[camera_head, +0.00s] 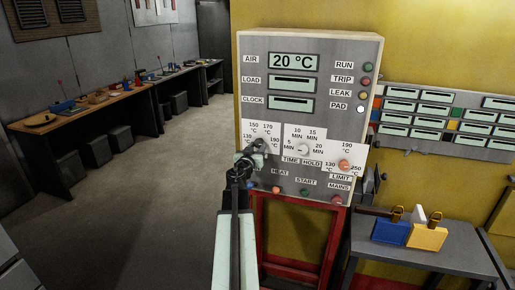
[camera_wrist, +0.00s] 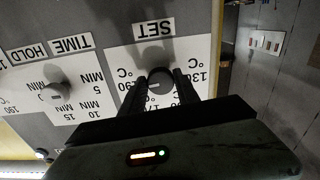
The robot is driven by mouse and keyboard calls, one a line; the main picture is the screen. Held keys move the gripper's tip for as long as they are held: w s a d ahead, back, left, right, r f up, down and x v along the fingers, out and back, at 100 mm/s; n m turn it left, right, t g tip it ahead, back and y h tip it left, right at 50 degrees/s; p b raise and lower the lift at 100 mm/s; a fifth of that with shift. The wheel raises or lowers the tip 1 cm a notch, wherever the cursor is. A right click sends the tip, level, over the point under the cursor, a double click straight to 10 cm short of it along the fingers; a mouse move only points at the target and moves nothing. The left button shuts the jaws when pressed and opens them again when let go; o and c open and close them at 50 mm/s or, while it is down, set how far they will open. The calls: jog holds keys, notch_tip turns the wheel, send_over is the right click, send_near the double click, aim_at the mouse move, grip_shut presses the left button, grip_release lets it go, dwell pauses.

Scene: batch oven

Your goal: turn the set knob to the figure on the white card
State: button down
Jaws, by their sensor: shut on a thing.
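The set knob (camera_wrist: 160,78) is a dark round knob on a white dial plate marked SET, seen upside down in the wrist view. In the head view the set dial (camera_head: 250,133) shows 130, 150, 170 and 190 °C. My gripper (camera_wrist: 159,90) is shut on the set knob, one finger at each side; it also shows in the head view (camera_head: 252,155), covering the knob. A pale mark shows on the knob, but I cannot read its setting. A small white piece (camera_head: 419,216) stands on the side table; I cannot tell whether it is the card, and no figure is readable.
The time knob (camera_head: 302,149) and red limit knob (camera_head: 344,165) are to the right on the same panel (camera_head: 340,70). The AIR display (camera_head: 293,61) reads 20 °C. The floor at left is clear.

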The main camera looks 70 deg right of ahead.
jog(key=shift+m, duration=0.6)
jog(key=c, duration=0.9)
grip_release()
jog(key=a, duration=0.7)
jog(key=shift+s+a, duration=0.2)
jog(key=shift+a, duration=0.2)
